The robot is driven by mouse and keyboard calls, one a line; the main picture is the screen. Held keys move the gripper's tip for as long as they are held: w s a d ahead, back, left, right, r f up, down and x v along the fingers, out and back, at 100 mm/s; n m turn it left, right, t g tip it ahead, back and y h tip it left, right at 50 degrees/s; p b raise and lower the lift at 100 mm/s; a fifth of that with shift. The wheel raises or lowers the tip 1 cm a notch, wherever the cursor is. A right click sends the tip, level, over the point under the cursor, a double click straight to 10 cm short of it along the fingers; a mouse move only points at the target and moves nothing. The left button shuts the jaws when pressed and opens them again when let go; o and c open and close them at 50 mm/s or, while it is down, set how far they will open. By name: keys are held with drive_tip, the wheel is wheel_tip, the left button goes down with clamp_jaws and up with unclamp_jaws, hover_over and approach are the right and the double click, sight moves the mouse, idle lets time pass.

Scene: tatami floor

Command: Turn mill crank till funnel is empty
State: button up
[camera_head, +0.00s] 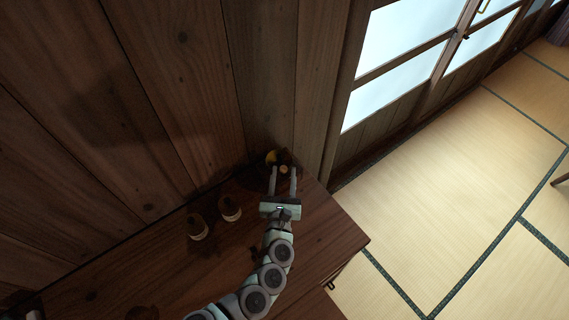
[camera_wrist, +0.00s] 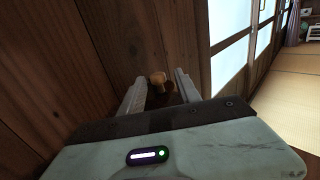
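The mill (camera_head: 271,157) stands at the far right corner of the wooden cabinet top, against the wall. It is dark and partly hidden by my gripper. A light wooden knob (camera_head: 284,169), which looks like the crank's handle, shows between my fingers; the knob also shows in the wrist view (camera_wrist: 157,78). My gripper (camera_head: 283,172) is open, with one finger on either side of the knob and gaps visible. In the wrist view my gripper (camera_wrist: 164,82) also has its fingers apart. I cannot make out the funnel's contents.
Two small dark jars with pale bases, a left one (camera_head: 198,228) and a right one (camera_head: 230,208), stand on the cabinet top (camera_head: 330,238) left of my arm. The plank wall (camera_head: 170,90) rises close behind. Tatami floor (camera_head: 440,190) lies beyond the cabinet's right edge.

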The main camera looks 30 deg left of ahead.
drive_tip(key=v, duration=0.6)
